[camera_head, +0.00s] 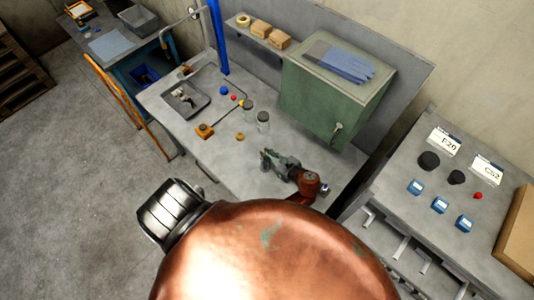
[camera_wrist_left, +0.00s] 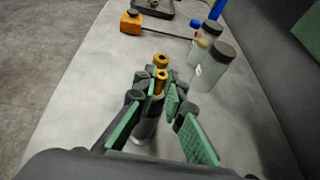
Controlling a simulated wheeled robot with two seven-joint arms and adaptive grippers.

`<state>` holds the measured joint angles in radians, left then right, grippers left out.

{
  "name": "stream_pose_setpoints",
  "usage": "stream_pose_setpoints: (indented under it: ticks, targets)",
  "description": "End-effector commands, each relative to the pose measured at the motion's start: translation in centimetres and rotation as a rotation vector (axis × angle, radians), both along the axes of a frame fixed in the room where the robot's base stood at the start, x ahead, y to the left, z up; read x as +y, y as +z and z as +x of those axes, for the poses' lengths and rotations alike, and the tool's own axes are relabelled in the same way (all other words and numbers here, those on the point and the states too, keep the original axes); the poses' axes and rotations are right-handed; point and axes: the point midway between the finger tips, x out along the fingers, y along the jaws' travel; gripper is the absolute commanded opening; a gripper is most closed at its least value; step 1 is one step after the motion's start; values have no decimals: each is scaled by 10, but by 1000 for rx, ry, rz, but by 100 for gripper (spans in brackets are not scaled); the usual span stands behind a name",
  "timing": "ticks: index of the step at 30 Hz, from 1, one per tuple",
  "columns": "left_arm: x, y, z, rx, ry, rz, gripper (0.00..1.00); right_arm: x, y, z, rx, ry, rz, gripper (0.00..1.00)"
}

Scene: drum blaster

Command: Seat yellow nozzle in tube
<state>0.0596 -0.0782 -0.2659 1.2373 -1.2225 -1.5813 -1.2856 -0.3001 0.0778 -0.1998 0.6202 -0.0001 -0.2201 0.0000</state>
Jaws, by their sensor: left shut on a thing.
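My left gripper (camera_head: 268,160) is low over the front of the grey workbench. In the left wrist view, its green-padded fingers (camera_wrist_left: 160,98) are shut around a small brass-yellow piece (camera_wrist_left: 158,82), which looks like the nozzle. A second brass-yellow ring-shaped piece (camera_wrist_left: 161,60) shows just beyond it; it stands on the bench in the head view (camera_head: 240,136). A pale grey cylinder (camera_wrist_left: 144,128) shows between the fingers, partly hidden. I cannot tell if it is the tube, or whether the held piece touches it. My right gripper is not in view.
Two dark-lidded jars (camera_head: 263,121) and an orange box (camera_head: 204,131) stand beyond the gripper. A grey tray (camera_head: 186,98) lies farther back. A green cabinet (camera_head: 330,100) with blue gloves (camera_head: 345,65) bounds the right side. Bare bench lies left of the gripper.

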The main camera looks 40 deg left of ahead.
Motion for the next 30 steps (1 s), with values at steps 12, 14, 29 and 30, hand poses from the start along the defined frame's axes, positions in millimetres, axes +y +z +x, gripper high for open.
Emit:
stream_pose_setpoints:
  ticks: [12,14,29,30]
  targets:
    - [0,0,0,0,0,0,31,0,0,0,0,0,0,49]
    - [0,0,0,0,0,0,31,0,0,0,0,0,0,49]
    - [0,0,0,0,0,0,48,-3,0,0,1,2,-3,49]
    - [0,0,0,0,0,0,48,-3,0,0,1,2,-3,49]
